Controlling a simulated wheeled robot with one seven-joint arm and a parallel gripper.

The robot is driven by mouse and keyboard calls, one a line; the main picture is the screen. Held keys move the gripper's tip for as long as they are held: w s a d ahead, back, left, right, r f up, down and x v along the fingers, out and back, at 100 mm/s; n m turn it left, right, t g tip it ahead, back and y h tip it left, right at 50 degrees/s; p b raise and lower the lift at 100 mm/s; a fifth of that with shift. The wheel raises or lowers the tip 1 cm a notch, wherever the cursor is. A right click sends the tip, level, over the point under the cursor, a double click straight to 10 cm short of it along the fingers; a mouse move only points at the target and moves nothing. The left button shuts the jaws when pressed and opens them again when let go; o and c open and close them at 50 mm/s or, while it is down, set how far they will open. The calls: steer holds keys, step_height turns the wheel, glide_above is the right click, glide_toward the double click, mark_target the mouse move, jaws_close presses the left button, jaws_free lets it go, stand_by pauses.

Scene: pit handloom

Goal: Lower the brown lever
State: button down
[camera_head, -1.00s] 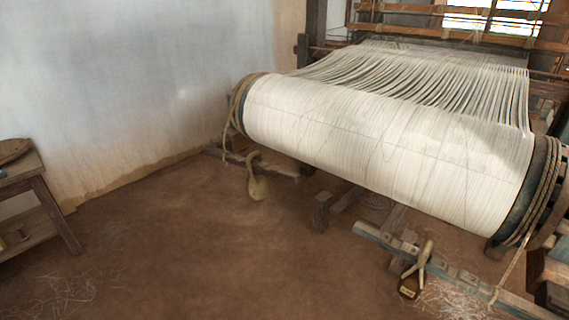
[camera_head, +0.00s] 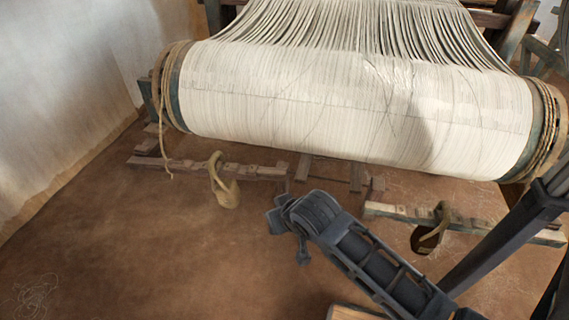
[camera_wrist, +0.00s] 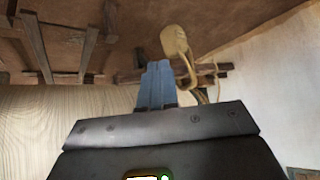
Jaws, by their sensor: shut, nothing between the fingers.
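A brown wooden lever (camera_head: 250,171) runs low under the left part of the white warp roll in the head view. A tan weight (camera_head: 228,194) hangs from it by a loop. My gripper (camera_head: 278,217) is in front of the lever's right end, to the right of the weight. In the wrist view, the blue fingers of my gripper (camera_wrist: 155,68) are closed together with nothing between them. That view is turned over. The weight (camera_wrist: 175,41) shows just beyond the fingertips, with the lever (camera_wrist: 212,70) behind it. The fingers appear apart from both.
The white warp roll (camera_head: 350,110) spans the back, with rope-wound ends. A paler bar (camera_head: 480,222) with a dark hanging weight (camera_head: 428,238) lies at the right. Short wooden pieces (camera_head: 330,171) stand under the roll. The earthen floor (camera_head: 140,250) is clear at front left.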

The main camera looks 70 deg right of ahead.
steer(key=w+d+r+m+g+p, duration=0.1)
steer(key=w+d+r+m+g, duration=0.25)
steer(key=d, duration=0.65)
steer(key=m+g+y+p, duration=0.1)
steer(key=m+g+y, duration=0.15)
steer(key=m, duration=0.25)
glide_toward(284, 172)
steer(key=shift+t+y, duration=0.3)
steer(key=shift+y, duration=0.05)
steer(key=f, duration=0.2)
steer(key=d+f, duration=0.1)
steer(key=f, duration=0.3)
steer(key=shift+d+f, duration=0.35)
